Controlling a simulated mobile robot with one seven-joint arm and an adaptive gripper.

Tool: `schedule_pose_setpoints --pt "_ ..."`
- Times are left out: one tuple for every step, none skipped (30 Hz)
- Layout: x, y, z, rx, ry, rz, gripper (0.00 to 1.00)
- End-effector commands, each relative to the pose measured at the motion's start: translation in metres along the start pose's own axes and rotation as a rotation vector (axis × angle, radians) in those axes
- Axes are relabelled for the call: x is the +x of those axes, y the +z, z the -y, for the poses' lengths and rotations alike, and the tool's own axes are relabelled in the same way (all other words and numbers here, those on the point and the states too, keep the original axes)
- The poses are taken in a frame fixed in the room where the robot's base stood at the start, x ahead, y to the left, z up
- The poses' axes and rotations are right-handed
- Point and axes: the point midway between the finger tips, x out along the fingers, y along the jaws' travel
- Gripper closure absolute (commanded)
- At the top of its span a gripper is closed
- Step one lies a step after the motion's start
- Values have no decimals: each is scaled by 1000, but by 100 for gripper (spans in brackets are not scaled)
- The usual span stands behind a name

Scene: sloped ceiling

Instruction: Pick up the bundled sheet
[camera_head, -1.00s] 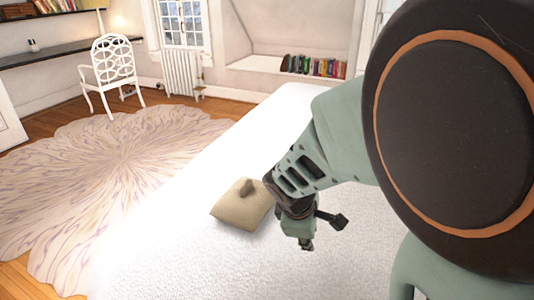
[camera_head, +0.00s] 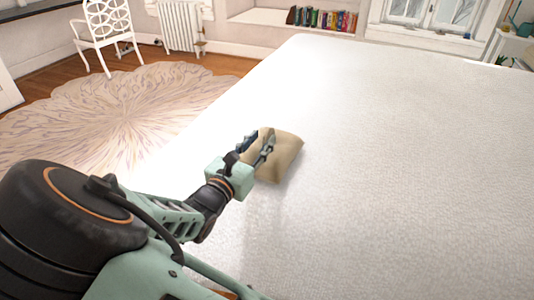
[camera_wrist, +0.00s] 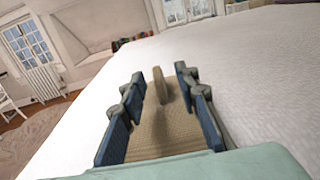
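The bundled sheet (camera_head: 286,158) looks like a beige, cushion-shaped bundle lying on the white bed. In the wrist view the bundled sheet (camera_wrist: 170,128) fills the space between the fingers, with an upright brown knob on its top. My gripper (camera_head: 260,141) is over the left part of the bundle in the head view and partly covers it. In the wrist view my gripper (camera_wrist: 160,80) is open, with one blue-padded finger on each side of the knob. Gaps show between the knob and both fingers. I cannot tell whether the fingers touch the bundle's body.
The wide white bed (camera_head: 400,180) is otherwise bare around the bundle. A patterned round rug (camera_head: 110,115), a white chair (camera_head: 106,33) and a radiator (camera_head: 181,27) are at the left. Books (camera_head: 322,19) stand in the alcove beyond the bed.

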Motion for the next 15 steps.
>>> schedule_pose_setpoints --pt "8 -2 0 1 -2 2 71" --pt "11 -2 0 1 -1 1 71" --pt "14 -2 0 1 -1 0 71" --pt "16 -2 0 1 -1 -1 71" --pt "17 -2 0 1 -1 -1 71" --pt "20 -2 0 1 -1 -1 71" --pt "22 -3 0 0 -2 0 71" --pt "26 -5 -1 0 -2 1 71" --pt "31 -7 -2 -1 -3 0 71" --pt "35 -9 -3 0 -2 1 71" --pt "40 -11 -4 0 -2 1 71" --pt "46 -13 -5 1 -3 0 71" --pt "51 -14 -6 1 -3 1 71" --pt "55 -12 -6 1 -4 0 71" --pt "60 -12 -6 1 -3 -1 71"
